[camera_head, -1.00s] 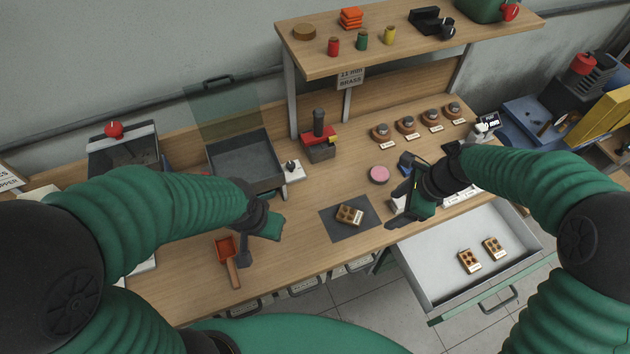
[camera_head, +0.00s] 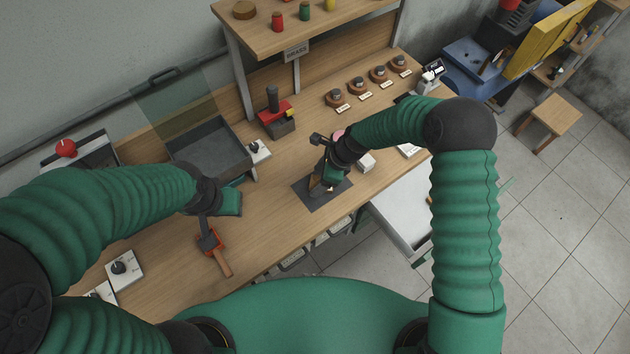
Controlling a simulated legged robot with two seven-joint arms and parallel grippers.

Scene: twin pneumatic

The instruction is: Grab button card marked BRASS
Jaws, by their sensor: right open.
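A dark mat (camera_head: 311,200) lies on the bench, and a brown button card (camera_head: 315,182) on it is mostly covered by my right gripper (camera_head: 323,186). The gripper points down at the card with its jaws open; whether the fingers touch it I cannot tell. The card's label is not readable. A hanging sign (camera_head: 297,51) under the shelf ends in a word like BRASS. My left gripper (camera_head: 222,216) is over the bench's left part, beside a red-orange scoop (camera_head: 214,245); its jaws are not clear.
An open white drawer (camera_head: 400,212) is at the right, partly behind my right arm; no cards show in it. A grey tray (camera_head: 205,150), a red-and-black press (camera_head: 277,120) and several round brown pieces (camera_head: 358,87) stand farther back. Bench between mat and scoop is clear.

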